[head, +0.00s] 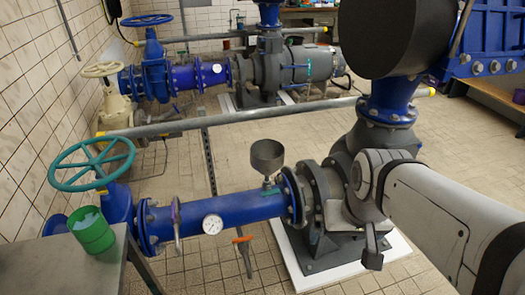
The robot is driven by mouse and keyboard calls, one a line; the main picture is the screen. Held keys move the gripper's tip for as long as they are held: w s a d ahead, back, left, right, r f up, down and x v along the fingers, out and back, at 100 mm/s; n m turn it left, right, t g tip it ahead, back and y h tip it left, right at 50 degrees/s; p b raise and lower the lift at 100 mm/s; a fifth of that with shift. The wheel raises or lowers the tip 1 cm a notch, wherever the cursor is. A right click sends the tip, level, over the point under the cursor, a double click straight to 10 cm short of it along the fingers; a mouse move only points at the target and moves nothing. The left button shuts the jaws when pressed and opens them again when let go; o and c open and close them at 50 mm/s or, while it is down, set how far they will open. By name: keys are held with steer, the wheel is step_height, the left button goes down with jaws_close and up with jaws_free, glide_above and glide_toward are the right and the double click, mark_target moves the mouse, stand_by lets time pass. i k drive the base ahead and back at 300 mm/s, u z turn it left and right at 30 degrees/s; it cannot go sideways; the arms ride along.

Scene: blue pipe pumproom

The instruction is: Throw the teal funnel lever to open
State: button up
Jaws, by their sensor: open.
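The grey funnel (267,157) stands upright on the blue pipe near its right flange. The small teal funnel lever (270,191) is at the funnel's base, just above the pipe; its exact angle is too small to tell. My white arm reaches in from the right. The dark end of my gripper (372,256) hangs to the right of and below the lever, in front of the grey pump, clearly apart from the lever. My gripper is open, with no object seen in it; its far side is hidden.
The blue pipe (240,206) carries a white gauge (212,224) and an orange-handled lever (243,240) hangs below. A teal handwheel (92,163) is at left, above a metal table (60,268) with a green cup (92,230). Tiled floor is free behind the pipe.

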mark_target(270, 192)
steer(key=u, duration=0.35)
steer(key=i, duration=0.95)
steer(key=z, duration=0.2)
steer(key=k, duration=0.45)
steer(key=u, duration=1.3)
steer(key=k, duration=0.95)
steer(key=z, duration=0.8)
steer(key=i, duration=1)
steer(key=z, duration=0.05)
